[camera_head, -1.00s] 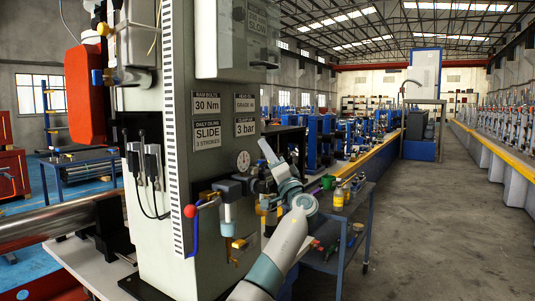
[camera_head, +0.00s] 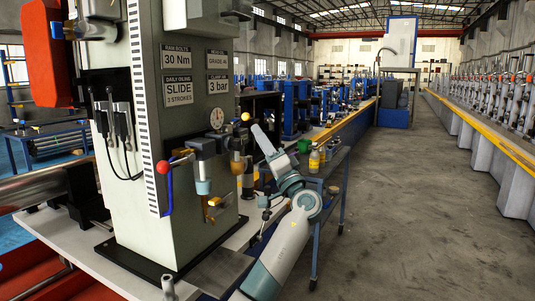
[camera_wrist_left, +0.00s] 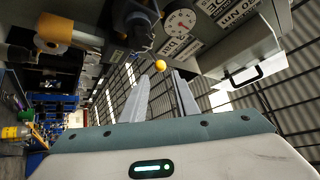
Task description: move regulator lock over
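The regulator assembly with its round white gauge (camera_head: 217,117) is on the side of the grey machine column. A yellow ball knob (camera_head: 245,116) stands out right of the gauge; I cannot tell for certain that it belongs to the regulator lock. My left gripper (camera_head: 257,130) is just right of and below the knob in the head view. In the left wrist view, the two fingers (camera_wrist_left: 161,76) are apart and empty, and the yellow knob (camera_wrist_left: 159,66) shows in line with the gap between their tips. The gauge (camera_wrist_left: 181,22) is beyond them. My right gripper is out of view.
A red ball lever (camera_head: 163,167) with a blue handle and a filter bowl (camera_head: 203,187) hang left of my gripper. A blue cart (camera_head: 325,175) with bottles stands behind my arm. Open floor (camera_head: 400,220) lies to the right.

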